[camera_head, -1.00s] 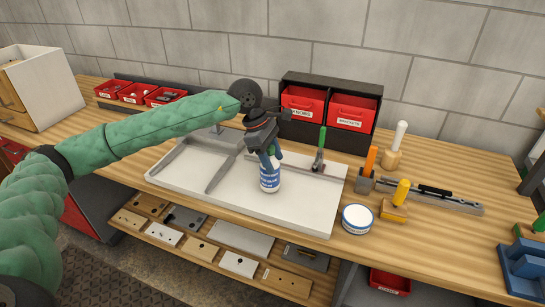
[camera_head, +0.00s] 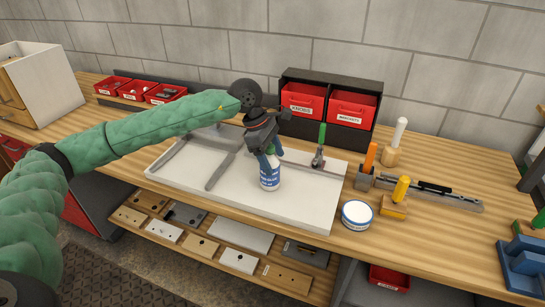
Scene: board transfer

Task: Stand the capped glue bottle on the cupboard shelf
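The glue bottle (camera_head: 269,178), white with a blue label, is upright at the middle of the white board (camera_head: 310,213) on the bench. I cannot tell whether its base touches the board. My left gripper (camera_head: 268,153) is above it, pointing down, with its fingers at the bottle's neck. The fingers hide the bottle's top and cap, and I cannot tell whether they press on it. A white-sided cabinet (camera_head: 55,88) with wooden fronts stands at the far left; no shelf inside it shows clearly. My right gripper is not in view.
Red bins (camera_head: 352,108) in a black rack stand behind the board. A round white tin (camera_head: 357,214) and several handled tools (camera_head: 400,190) lie to the right. Small red trays (camera_head: 135,90) sit along the back left. A lower shelf (camera_head: 190,258) holds several plates.

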